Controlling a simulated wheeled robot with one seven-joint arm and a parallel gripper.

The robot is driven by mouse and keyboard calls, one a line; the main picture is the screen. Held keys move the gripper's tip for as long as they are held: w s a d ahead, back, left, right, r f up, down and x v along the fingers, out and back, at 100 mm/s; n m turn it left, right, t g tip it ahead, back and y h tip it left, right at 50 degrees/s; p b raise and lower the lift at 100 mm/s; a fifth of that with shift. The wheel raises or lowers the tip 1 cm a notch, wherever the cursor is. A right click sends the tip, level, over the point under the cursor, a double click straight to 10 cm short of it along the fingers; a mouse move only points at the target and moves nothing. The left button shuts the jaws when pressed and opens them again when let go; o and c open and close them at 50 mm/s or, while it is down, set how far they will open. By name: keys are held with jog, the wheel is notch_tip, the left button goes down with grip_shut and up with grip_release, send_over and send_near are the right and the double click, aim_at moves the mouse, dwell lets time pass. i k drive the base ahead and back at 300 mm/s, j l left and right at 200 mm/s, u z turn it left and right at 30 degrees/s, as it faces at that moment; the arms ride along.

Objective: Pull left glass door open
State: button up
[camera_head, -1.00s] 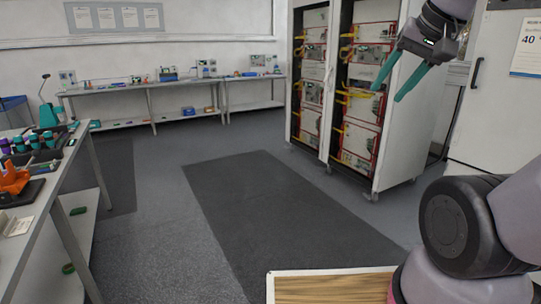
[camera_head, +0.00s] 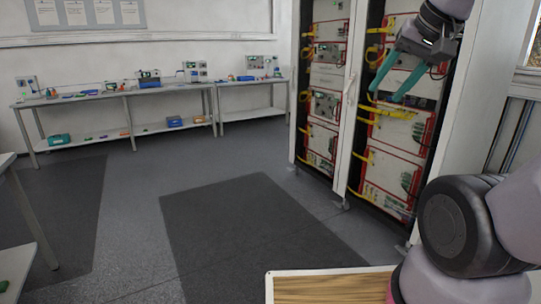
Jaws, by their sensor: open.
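The cycler cabinet (camera_head: 345,150) stands right of centre, with two tall bays side by side. The left bay (camera_head: 325,75) holds stacked white units with red edges and yellow cables, behind what looks like a clear glass door. A small pale handle (camera_head: 350,84) shows on the white upright between the bays. I cannot make out the glass itself, but this door looks shut. My gripper (camera_head: 387,93) is open and empty, its two teal fingers pointing down and left. In the picture it overlaps the right bay (camera_head: 405,130), right of the handle. I see no contact with the cabinet.
Open grey floor with a dark mat (camera_head: 255,240) lies in front of the cabinet. A long bench (camera_head: 160,90) with small instruments runs along the back wall. A table edge (camera_head: 25,215) shows at far left. A wood-topped surface (camera_head: 325,287) sits at bottom centre.

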aim_at(296, 3)
jog(key=i, duration=4.75)
jog(key=i+u, duration=0.1)
jog(key=i, duration=0.55)
jog(key=i+l+u, duration=0.1)
jog(key=i, duration=0.55)
